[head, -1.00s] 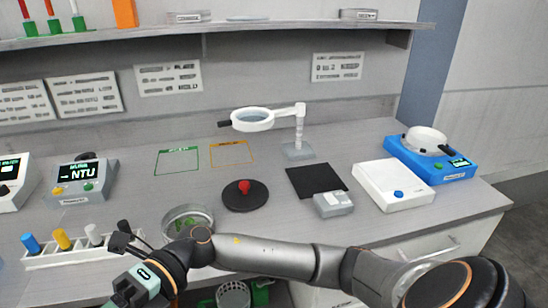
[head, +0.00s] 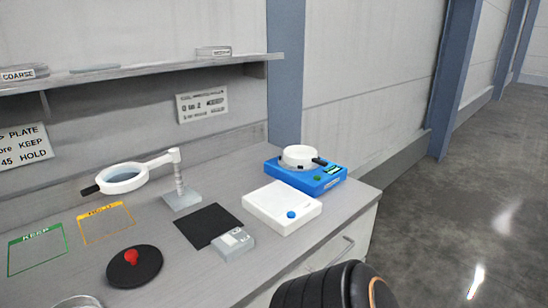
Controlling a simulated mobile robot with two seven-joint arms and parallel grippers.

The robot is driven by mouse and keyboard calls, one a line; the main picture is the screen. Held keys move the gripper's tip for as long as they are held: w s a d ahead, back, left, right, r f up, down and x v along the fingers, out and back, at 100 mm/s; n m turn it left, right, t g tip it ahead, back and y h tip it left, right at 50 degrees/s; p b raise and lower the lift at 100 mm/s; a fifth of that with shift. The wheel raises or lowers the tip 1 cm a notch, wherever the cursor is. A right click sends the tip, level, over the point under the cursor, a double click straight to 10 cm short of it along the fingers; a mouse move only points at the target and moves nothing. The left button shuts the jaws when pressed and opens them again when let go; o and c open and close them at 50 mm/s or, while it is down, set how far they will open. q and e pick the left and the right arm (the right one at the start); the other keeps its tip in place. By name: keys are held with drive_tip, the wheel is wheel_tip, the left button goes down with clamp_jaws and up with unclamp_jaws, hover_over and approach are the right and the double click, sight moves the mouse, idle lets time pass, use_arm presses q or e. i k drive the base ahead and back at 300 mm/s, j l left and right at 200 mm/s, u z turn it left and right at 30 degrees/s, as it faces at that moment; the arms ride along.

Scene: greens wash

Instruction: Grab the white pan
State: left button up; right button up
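The white pan (head: 299,156) is a round, shallow white dish with a short black handle pointing right. It sits on top of a blue device (head: 308,178) at the right end of the bench. Neither gripper shows in the head view. Only a dark, rounded link of one of my arms shows at the bottom edge, well in front of the pan and apart from it.
Left of the blue device are a white box with a blue knob (head: 282,206), a black mat (head: 208,225), a small grey device (head: 233,243) and a magnifier on a stand (head: 122,178). A black disc with a red knob (head: 135,266) lies nearer. Open floor (head: 460,220) is to the right.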

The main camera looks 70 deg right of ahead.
sight(306, 156)
drive_tip(key=i+z, duration=0.15)
drive_tip(key=z, duration=0.2)
drive_tip(key=i+z, duration=0.15)
drive_tip(key=z, duration=0.25)
